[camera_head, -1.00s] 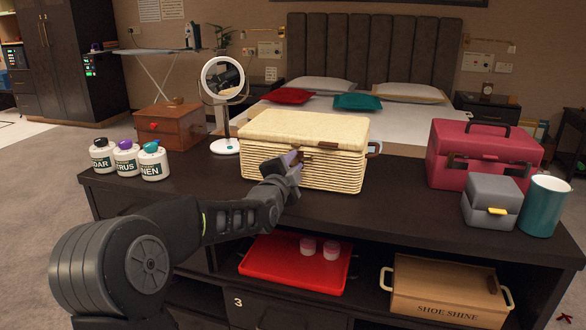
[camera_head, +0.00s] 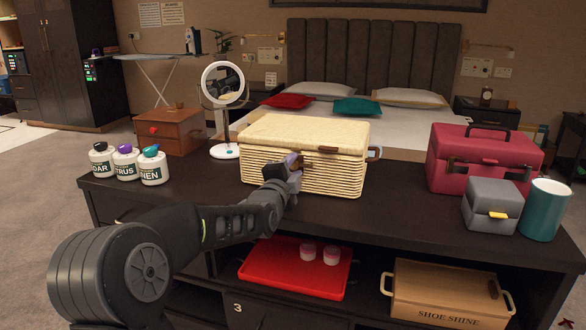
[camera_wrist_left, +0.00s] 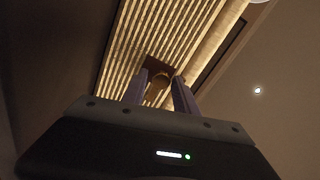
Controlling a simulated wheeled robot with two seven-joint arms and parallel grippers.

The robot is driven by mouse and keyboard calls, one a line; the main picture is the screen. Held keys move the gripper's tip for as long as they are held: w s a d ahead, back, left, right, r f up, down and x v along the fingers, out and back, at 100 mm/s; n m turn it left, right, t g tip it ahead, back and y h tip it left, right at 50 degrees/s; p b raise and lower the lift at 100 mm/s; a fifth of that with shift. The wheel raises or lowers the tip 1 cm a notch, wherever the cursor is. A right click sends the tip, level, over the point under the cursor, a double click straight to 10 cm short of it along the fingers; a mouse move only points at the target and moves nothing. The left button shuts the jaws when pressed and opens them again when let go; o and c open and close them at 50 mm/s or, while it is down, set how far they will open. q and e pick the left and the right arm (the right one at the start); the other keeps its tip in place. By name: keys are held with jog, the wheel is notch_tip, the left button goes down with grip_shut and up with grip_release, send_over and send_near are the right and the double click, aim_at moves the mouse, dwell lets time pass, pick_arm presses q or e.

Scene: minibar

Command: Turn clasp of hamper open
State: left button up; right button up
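The hamper (camera_head: 262,164) is a pale wicker box with a shut lid, on the dark counter. Its small brown clasp (camera_wrist_left: 160,71) is on the front, at the top of the wicker wall in the left wrist view. My left gripper (camera_head: 297,161) is at the hamper's front. In the left wrist view its two purple fingers (camera_wrist_left: 161,82) stand apart, one on each side of the clasp's rounded lower part. I cannot tell if they touch it. My right gripper is not in view.
A round mirror (camera_head: 222,85) and a wooden box (camera_head: 170,132) stand left of the hamper, with several bottles (camera_head: 126,162) nearby. A red case (camera_head: 480,160), a grey box (camera_head: 489,205) and a teal cup (camera_head: 544,210) stand right. The counter (camera_head: 400,200) between is clear.

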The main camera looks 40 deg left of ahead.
pick_arm(q)
jog(key=shift+o, duration=0.9)
jog(key=shift+n, duration=0.3)
